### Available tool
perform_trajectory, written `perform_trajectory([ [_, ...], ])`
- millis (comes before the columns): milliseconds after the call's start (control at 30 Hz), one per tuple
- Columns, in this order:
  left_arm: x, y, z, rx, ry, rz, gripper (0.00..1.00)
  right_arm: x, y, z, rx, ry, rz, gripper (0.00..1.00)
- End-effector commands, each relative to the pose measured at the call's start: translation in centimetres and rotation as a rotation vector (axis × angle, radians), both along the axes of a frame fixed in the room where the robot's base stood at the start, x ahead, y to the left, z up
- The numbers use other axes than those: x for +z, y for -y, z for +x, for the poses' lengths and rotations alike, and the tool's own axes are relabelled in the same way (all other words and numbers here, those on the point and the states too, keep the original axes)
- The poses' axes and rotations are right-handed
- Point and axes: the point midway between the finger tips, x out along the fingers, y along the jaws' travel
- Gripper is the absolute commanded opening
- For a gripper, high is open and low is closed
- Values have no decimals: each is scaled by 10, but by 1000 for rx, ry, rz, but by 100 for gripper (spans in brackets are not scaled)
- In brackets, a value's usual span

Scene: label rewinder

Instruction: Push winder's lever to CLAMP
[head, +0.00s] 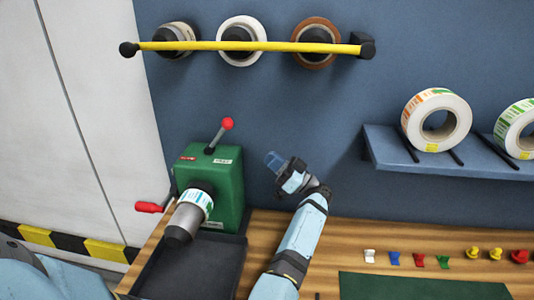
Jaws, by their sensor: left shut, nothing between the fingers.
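The green winder (225,185) stands on the wooden bench at centre left. Its lever (217,137) rises from the top, tilted to the right, with a red ball knob (227,124). Two small labels sit beside the lever's base; their words are too small to read. My left gripper (273,159) is shut and empty. It is to the right of the winder and lever, apart from both, with its fingers pointing up and left. My right gripper is not in view.
A red-handled crank (149,207) and a spindle with a label roll (197,201) project from the winder over a dark tray (185,272). A yellow bar (250,46) crosses tape rolls above. A blue shelf (390,146) holds label rolls at right. Small coloured pieces line the bench.

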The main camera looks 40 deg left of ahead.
Motion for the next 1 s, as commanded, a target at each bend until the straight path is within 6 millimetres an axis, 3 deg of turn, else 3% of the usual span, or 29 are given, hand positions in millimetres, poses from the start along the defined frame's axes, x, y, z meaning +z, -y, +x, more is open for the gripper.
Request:
perform_trajectory([
  [300,41,-55,-18,2,1,4,0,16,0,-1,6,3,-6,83],
  [500,58,-80,-26,1,-1,3,0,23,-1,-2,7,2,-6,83],
  [700,64,-91,-29,-1,0,1,0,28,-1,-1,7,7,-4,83],
  [1000,64,-92,-29,-1,-1,1,0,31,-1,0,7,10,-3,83],
])
